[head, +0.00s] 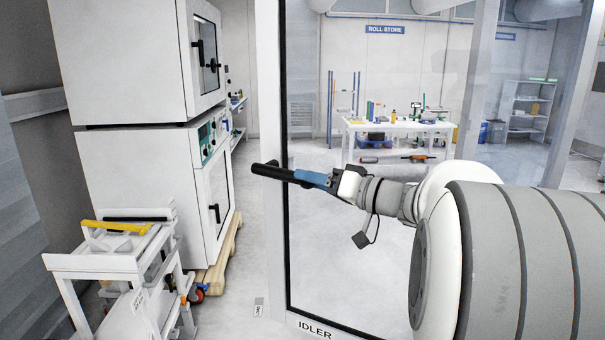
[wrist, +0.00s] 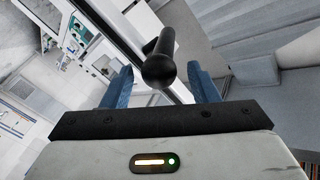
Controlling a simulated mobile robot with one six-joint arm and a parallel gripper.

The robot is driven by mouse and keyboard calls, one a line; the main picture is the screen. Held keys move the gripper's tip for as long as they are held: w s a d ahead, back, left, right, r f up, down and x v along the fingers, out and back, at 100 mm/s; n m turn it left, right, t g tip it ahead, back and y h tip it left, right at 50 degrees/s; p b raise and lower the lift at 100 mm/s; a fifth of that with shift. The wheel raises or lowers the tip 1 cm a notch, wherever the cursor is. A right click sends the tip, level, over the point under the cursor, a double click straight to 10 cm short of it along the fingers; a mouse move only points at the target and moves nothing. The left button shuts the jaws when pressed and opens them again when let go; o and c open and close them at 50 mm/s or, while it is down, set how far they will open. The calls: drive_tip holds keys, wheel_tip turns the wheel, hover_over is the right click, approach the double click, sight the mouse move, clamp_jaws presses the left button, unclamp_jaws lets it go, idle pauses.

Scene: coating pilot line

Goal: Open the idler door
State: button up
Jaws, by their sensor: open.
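The idler door (head: 350,240) is a clear glass panel with a dark edge, standing beside a white post; the word IDLER shows at its foot. I cannot tell for sure whether it is fully shut. Its handle (head: 268,171) is a black bar near the door's left edge; it also shows in the wrist view (wrist: 158,68). My gripper (head: 308,178) has blue fingers and reaches in from the right at handle height. In the wrist view my gripper (wrist: 160,86) is open, with a finger on each side of the handle's near end and gaps between. The grip area is partly hidden in the head view.
Beyond the glass, a white table (head: 398,126) holds small items.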

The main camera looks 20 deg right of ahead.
drive_tip(key=shift+x, duration=0.95)
drive_tip(key=shift+c, duration=0.2)
clamp_jaws()
